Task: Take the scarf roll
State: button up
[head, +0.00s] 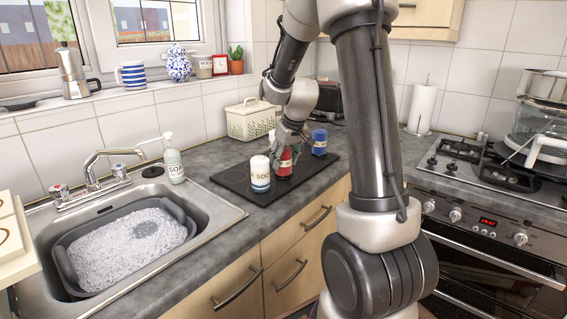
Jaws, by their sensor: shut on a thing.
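Three upright rolls stand on a dark mat (304,180) on the counter. The left one is a white roll (260,167) with a blue lower band and lettering that seems to begin "SOC". The middle one is a red roll (284,166) with a pale label too small to read. The right one is a blue roll (319,141) with a pale label. I cannot tell by its label which is the scarf roll. My gripper (287,150) reaches down from above and is shut on the red roll, hiding part of its top. The red roll appears at mat level.
The sink holds a grey basin (68,263) of suds at the left, with a soap bottle (173,163) behind it. A cream basket (250,122) stands behind the mat. A hob (470,152) and paper towel roll (422,108) are at the right. The mat's front part is clear.

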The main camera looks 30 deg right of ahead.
notch_tip(320, 180, up, 10)
dwell(0.6)
jog(key=shift+r, duration=0.1)
jog(key=shift+r, duration=1.2)
